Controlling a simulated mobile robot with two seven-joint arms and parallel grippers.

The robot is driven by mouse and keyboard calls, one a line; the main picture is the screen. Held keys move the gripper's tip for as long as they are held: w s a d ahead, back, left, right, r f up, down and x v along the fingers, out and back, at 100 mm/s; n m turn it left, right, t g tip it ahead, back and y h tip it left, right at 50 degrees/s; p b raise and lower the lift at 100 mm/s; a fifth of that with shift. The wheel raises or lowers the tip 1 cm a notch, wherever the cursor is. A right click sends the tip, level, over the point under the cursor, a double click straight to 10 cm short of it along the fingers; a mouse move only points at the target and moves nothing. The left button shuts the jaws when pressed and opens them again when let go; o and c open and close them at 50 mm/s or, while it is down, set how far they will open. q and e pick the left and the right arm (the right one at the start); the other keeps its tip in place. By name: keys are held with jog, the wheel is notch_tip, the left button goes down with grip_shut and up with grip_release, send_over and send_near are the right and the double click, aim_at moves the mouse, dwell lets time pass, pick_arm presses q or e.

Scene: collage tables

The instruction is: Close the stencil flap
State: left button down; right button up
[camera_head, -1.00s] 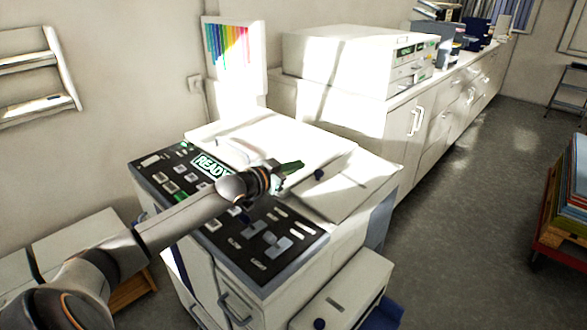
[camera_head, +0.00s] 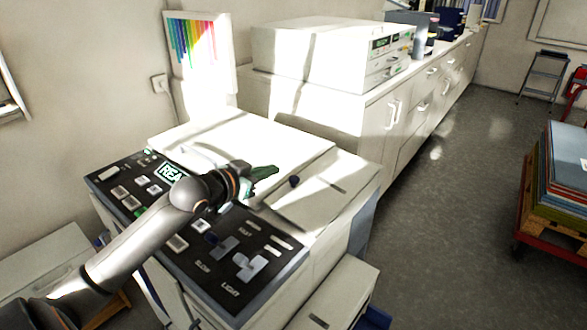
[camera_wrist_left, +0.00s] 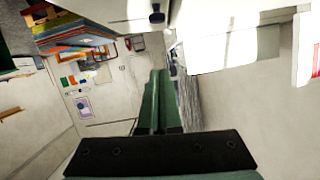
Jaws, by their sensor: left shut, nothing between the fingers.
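The duplicator's white top (camera_head: 235,135) is in the middle of the head view, behind a dark control panel with a lit green display. A flat white section with a small dark blue knob (camera_head: 294,181) and a dark slot is at its right; this seems to be the stencil flap (camera_head: 318,203). I cannot tell how far it stands open. My left gripper (camera_head: 266,173) is shut and empty, its green fingers just left of the knob; contact cannot be told. The wrist view shows the shut fingers (camera_wrist_left: 158,100) and a dark knob (camera_wrist_left: 157,14) beyond them. My right gripper is out of view.
A long white counter (camera_head: 395,105) with a white machine (camera_head: 335,55) on it runs along the wall behind. A color chart (camera_head: 198,45) stands at the back left. A red cart (camera_head: 550,235) with stacked boards is at the right. The floor between is clear.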

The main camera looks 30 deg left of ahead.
pick_arm(q)
jog(key=p, duration=0.1)
send_over(290, 191)
jog(key=f, duration=0.2)
jog(key=shift+w+d+f, duration=0.2)
jog(key=shift+d+f, duration=0.1)
jog(key=f, duration=0.2)
jog(key=shift+s+a+f, duration=0.2)
jog(key=shift+f, duration=0.2)
jog(key=shift+f+p, duration=0.3)
jog(key=shift+f, duration=0.35)
jog(key=shift+a, duration=0.1)
